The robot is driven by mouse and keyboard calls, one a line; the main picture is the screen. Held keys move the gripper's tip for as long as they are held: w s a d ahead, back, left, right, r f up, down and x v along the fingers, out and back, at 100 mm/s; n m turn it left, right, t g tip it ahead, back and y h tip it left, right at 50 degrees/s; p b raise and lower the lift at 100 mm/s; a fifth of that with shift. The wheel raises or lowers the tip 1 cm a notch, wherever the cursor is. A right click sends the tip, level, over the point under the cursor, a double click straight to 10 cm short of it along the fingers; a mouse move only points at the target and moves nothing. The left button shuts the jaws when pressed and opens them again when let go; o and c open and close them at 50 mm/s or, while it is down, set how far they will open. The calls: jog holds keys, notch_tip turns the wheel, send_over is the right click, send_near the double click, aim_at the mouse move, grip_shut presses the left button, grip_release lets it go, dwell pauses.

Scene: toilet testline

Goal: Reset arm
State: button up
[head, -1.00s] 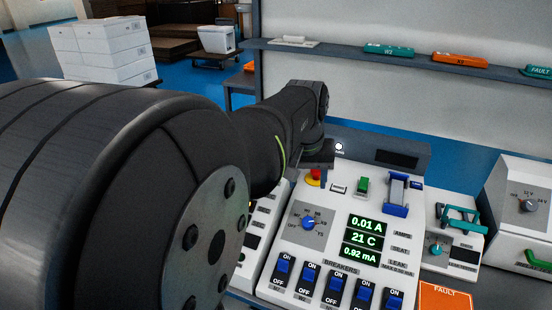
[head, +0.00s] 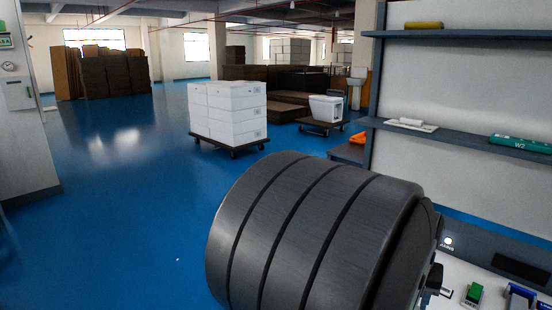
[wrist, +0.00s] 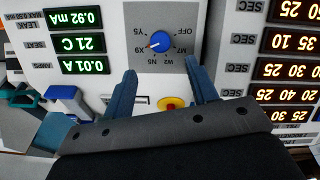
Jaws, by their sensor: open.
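In the wrist view my gripper (wrist: 164,90) is open and empty, its two blue fingers apart over the test panel (wrist: 215,25). The panel appears upside down there. A blue rotary knob (wrist: 161,41) shows just beyond the fingertips. A red and yellow button (wrist: 171,103) is partly hidden between the fingers by the gripper body. In the head view a large dark link of my arm fills the lower middle. It hides most of the panel, and my gripper is not visible there.
Green readouts (wrist: 80,43) and a blue-handled lever (wrist: 68,100) sit beside the knob. In the head view, a cart of white boxes (head: 228,112) stands on open blue floor (head: 120,190). A shelf (head: 465,138) holds a teal W2 item (head: 520,144).

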jog(key=x, duration=0.9)
jog(key=shift+d+f, duration=0.1)
jog(key=shift+f, duration=0.25)
jog(key=shift+r, duration=0.15)
jog(key=v, duration=1.7)
jog(key=x, duration=1.6)
jog(key=shift+f, duration=0.35)
jog(key=shift+w+d+f+n, duration=0.1)
jog(key=shift+w+f+n, duration=0.05)
jog(key=shift+f+n, duration=0.2)
jog(key=n+h, duration=0.1)
jog(key=n, duration=0.3)
jog(key=shift+r+g, duration=0.1)
jog(key=shift+g, duration=0.2)
jog(key=n+h, duration=0.1)
jog(key=n, duration=0.3)
jog(key=v, duration=0.6)
jog(key=shift+r, duration=0.35)
